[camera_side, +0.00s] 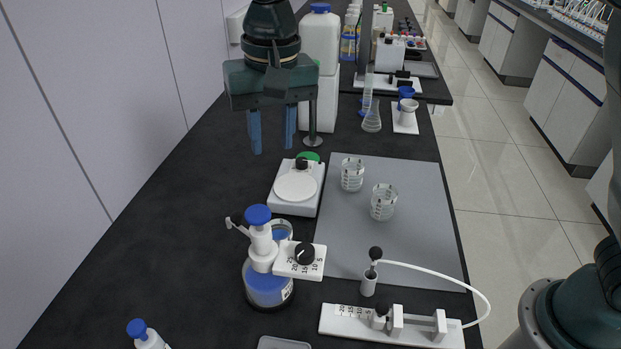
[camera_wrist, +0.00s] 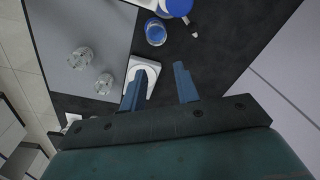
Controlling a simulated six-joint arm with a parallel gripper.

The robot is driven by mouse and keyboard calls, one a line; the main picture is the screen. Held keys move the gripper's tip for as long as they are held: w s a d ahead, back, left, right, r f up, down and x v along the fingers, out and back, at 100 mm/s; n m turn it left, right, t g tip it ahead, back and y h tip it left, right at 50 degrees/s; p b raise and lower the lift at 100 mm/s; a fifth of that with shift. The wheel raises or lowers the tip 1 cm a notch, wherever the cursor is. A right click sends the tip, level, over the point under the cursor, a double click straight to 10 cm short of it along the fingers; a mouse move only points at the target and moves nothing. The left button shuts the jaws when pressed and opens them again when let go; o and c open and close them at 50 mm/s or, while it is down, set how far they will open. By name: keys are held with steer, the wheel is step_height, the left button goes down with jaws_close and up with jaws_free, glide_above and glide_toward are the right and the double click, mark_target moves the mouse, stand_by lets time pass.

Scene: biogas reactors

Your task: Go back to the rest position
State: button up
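My gripper (camera_side: 272,132) hangs high above the black bench with its two blue fingers apart and nothing between them. In the wrist view my gripper (camera_wrist: 158,86) also shows its fingers spread, with the bench far below. A white device with a round plate (camera_side: 296,187) stands on the bench below and to the right of the fingers in the side view. It also shows in the wrist view (camera_wrist: 150,66), partly behind one finger.
A grey mat (camera_side: 345,240) carries two glass beakers (camera_side: 352,174) (camera_side: 383,202). A blue-capped dispenser bottle (camera_side: 265,285) stands at the front. A syringe pump (camera_side: 392,325) with a white tube lies front right. White canisters (camera_side: 320,40) stand behind my gripper. The bench's left part is clear.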

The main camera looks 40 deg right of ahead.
steer(key=s+d+r+n+t, duration=0.1)
steer(key=s+d+r, duration=0.3)
steer(key=d, duration=0.5)
steer(key=s+d+r+t, duration=0.1)
steer(key=s+d+r, duration=0.1)
steer(key=s+d, duration=0.55)
steer(key=s+d+f+t, duration=0.1)
steer(key=s+d+f, duration=0.1)
steer(key=s+d, duration=0.3)
steer(key=s+d+f+n+t, duration=0.1)
steer(key=s+d+f+t, duration=0.1)
steer(key=s+d, duration=0.4)
steer(key=s+f, duration=0.1)
steer(key=s, duration=0.1)
steer(key=shift+s+f+n, duration=0.3)
steer(key=shift+s, duration=0.05)
